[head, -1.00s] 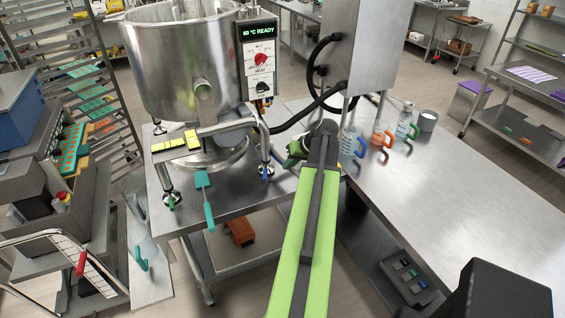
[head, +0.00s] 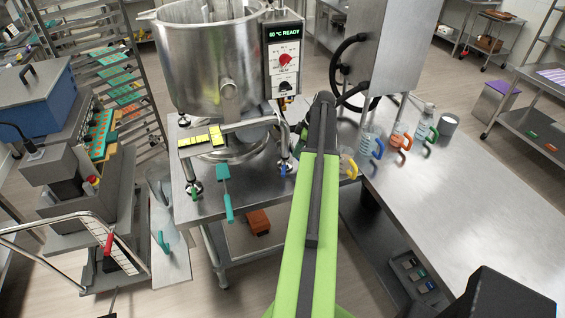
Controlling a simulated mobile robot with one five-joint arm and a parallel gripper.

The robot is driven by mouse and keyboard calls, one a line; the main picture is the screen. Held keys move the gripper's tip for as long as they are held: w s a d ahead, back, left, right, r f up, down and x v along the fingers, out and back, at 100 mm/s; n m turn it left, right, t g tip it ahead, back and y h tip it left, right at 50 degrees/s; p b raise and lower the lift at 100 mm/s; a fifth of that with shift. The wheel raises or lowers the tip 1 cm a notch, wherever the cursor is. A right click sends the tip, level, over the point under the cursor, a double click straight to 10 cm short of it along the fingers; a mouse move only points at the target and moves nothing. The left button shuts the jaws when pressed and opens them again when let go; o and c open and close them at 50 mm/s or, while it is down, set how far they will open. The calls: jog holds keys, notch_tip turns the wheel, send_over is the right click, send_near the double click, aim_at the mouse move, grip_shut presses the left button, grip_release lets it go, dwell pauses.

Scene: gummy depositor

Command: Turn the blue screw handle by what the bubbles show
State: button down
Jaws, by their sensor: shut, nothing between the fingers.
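The blue screw handle (head: 283,169) is at the foot of the kettle's right front leg, on the steel table. A green screw handle (head: 194,192) is at the left front leg. Two yellow bubble levels, one long (head: 192,141) and one short (head: 215,135), sit on the bar before the kettle (head: 205,65). Their bubbles are too small to read. My gripper (head: 301,130) shows only in part beside the end of my green arm, above and right of the blue handle and apart from it. It is shut and empty; its fingertips are mostly hidden.
A teal-handled paddle (head: 226,195) hangs over the table's front edge. The control box (head: 284,60) reads 60 °C READY. The right tabletop (head: 460,195) is mostly clear.

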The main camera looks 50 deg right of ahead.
aim_at(283, 169)
jog(key=w+a+f+b, duration=0.1)
jog(key=w+f+b, duration=0.1)
jog(key=f+b, duration=0.1)
jog(key=w+a+f+b, duration=0.1)
jog(key=f+b, duration=0.2)
jog(key=w+a+f+b, duration=0.1)
jog(key=w+f+b, duration=0.1)
jog(key=f+b, duration=0.1)
jog(key=shift+w+a+b, duration=0.3)
jog(key=shift+a, duration=0.05)
jog(key=shift+r, duration=0.15)
jog(key=shift+s, duration=0.1)
jog(key=shift+s+d, duration=0.4)
jog(key=shift+s, duration=0.15)
